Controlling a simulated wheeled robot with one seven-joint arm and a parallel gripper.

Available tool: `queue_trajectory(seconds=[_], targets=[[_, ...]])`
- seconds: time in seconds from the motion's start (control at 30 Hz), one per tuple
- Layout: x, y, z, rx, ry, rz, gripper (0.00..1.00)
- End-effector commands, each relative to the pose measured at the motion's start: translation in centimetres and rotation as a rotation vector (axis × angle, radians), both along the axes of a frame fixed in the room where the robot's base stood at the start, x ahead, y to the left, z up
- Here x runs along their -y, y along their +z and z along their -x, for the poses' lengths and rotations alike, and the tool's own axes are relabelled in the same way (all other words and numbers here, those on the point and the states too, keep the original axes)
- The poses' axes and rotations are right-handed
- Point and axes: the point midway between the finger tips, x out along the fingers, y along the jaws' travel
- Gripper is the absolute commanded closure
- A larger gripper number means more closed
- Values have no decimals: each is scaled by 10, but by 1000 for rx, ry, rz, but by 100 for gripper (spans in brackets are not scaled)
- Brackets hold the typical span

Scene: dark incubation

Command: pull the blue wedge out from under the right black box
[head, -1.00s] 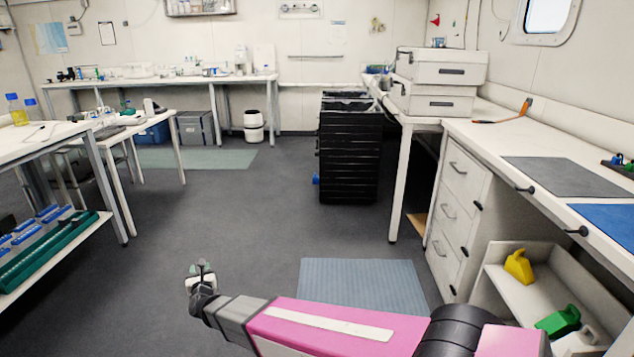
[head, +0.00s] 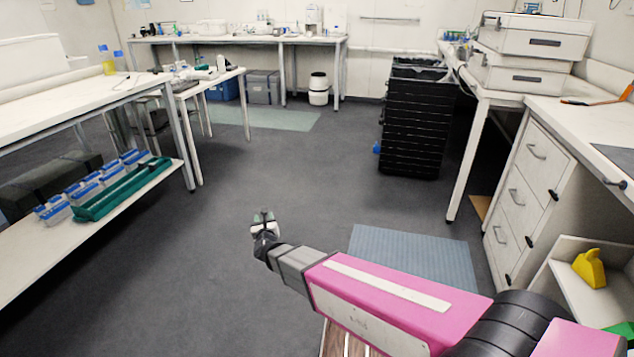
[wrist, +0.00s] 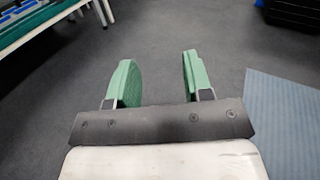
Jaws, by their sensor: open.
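A tall black stack of boxes (head: 416,122) stands on the floor right of the middle in the head view. A small blue piece (head: 377,147) shows at its left side, low down; it may be the blue wedge, but it is too small to tell its shape or whether it is under the box. My gripper (head: 264,216) is far in front of the stack, over bare floor. In the wrist view my gripper (wrist: 158,78) is open, with nothing between its green fingers. The dark foot of the stack (wrist: 292,10) shows at the top right there.
A blue-grey mat (head: 413,258) lies on the floor right of my gripper. White drawers (head: 520,190) stand at the right. A left bench has a low shelf (head: 110,225) holding blue-lidded boxes and a green tray. The floor (head: 290,170) between is clear.

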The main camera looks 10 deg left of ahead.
Motion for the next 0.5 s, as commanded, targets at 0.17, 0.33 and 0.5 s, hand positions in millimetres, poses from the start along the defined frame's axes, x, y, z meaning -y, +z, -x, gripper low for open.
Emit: queue_trajectory(seconds=[0.17, 0.33, 0.5], targets=[[51, 7, -26, 13, 115, 364, 54], [111, 6, -43, 35, 283, 779, 54], [181, 1, -47, 57, 491, 1173, 54]])
